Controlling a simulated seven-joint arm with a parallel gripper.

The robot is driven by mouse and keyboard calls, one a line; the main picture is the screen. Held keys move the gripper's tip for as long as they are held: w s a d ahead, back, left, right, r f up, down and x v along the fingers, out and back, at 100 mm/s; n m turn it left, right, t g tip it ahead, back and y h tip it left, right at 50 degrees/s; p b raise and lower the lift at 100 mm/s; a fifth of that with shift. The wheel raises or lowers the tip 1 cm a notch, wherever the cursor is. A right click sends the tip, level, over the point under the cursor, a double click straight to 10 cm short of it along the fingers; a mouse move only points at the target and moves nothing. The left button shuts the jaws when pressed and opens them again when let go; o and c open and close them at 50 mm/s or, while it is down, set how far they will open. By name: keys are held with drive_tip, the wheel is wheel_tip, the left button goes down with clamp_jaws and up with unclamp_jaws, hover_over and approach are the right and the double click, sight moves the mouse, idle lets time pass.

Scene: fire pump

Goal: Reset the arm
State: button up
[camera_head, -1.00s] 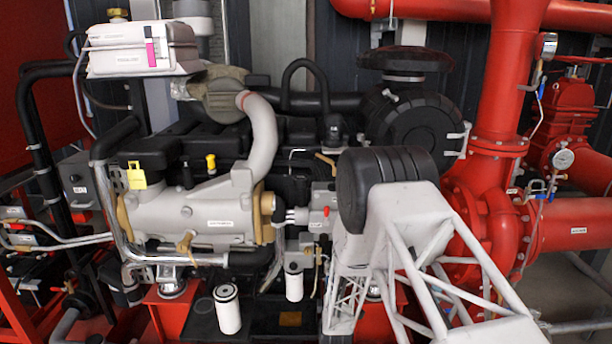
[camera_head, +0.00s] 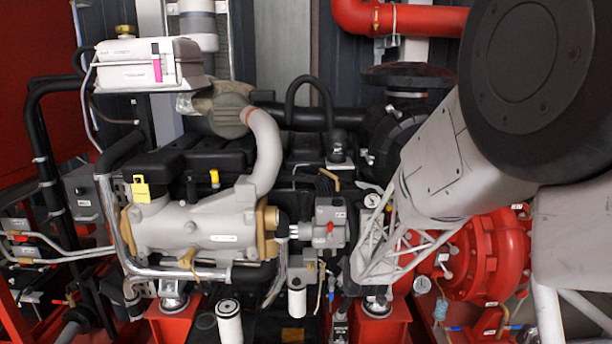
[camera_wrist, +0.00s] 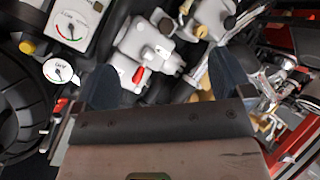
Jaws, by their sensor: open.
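My gripper (camera_wrist: 163,78) shows in the wrist view as two dark fingers set wide apart, open, with nothing held between them. Beyond the fingers is a grey valve block with a red lever (camera_wrist: 139,75). In the head view my arm (camera_head: 440,170) fills the right side, with a big black joint at the upper right and a white lattice link reaching down to the left.
The grey engine (camera_head: 190,225) with a yellow tag (camera_head: 140,188) stands at left. A red pump (camera_head: 485,255) is partly hidden behind my arm. Round gauges (camera_wrist: 70,28) lie close to the left finger in the wrist view. The white coolant tank (camera_head: 145,65) is at upper left.

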drive_tip(key=s+d+r+m+g, duration=0.25)
drive_tip(key=s+r, duration=0.35)
drive_tip(key=s, duration=0.4)
drive_tip(key=s+d+r+m+g, duration=0.1)
drive_tip(key=s+r+m+g, duration=0.15)
drive_tip(key=s+r, duration=0.5)
drive_tip(key=s+d+r+m+g, duration=0.1)
drive_tip(key=s+m+g, duration=0.1)
drive_tip(key=s, duration=1.1)
drive_tip(key=s+d+r+m+g, duration=0.1)
drive_tip(key=s+r+m+g, duration=0.1)
drive_tip(key=s, duration=1)
drive_tip(key=shift+s+r+m, duration=0.2)
drive_tip(key=shift+s+m, duration=0.2)
drive_tip(key=shift+m, duration=0.5)
drive_tip(key=shift+h, duration=0.3)
drive_tip(key=shift+c, duration=0.3)
